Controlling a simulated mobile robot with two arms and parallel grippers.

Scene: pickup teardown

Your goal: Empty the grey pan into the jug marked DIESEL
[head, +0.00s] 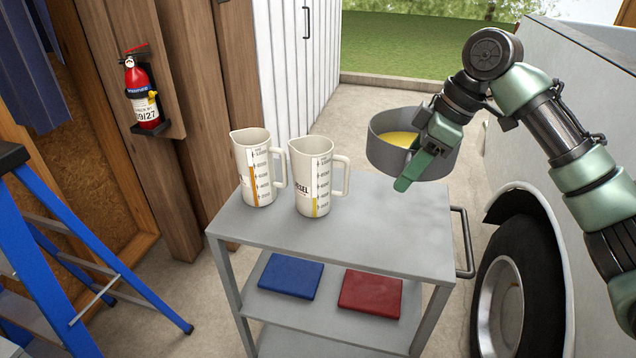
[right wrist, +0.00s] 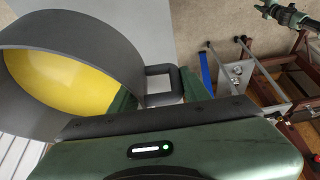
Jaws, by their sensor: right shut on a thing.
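The grey pan (head: 385,157) is held in the air at the cart top's back right corner, about level, with yellow liquid (head: 402,139) in it. The liquid also shows in the right wrist view (right wrist: 70,82). My right gripper (head: 420,165) is shut on the pan's handle (right wrist: 162,84). The jug marked DIESEL (head: 311,177) stands upright on the cart, left of the pan and apart from it; its first letters are hidden. It has a yellowish level strip. Part of my left arm (right wrist: 285,15) shows in the right wrist view; its jaws are unclear.
Another jug (head: 252,168) with an orange strip stands close left of the DIESEL jug. The grey cart's top (head: 390,225) is otherwise clear. Blue (head: 290,275) and red (head: 370,293) flat items lie on its shelf. A vehicle wheel (head: 515,295) is close right; a blue ladder (head: 40,270) stands left.

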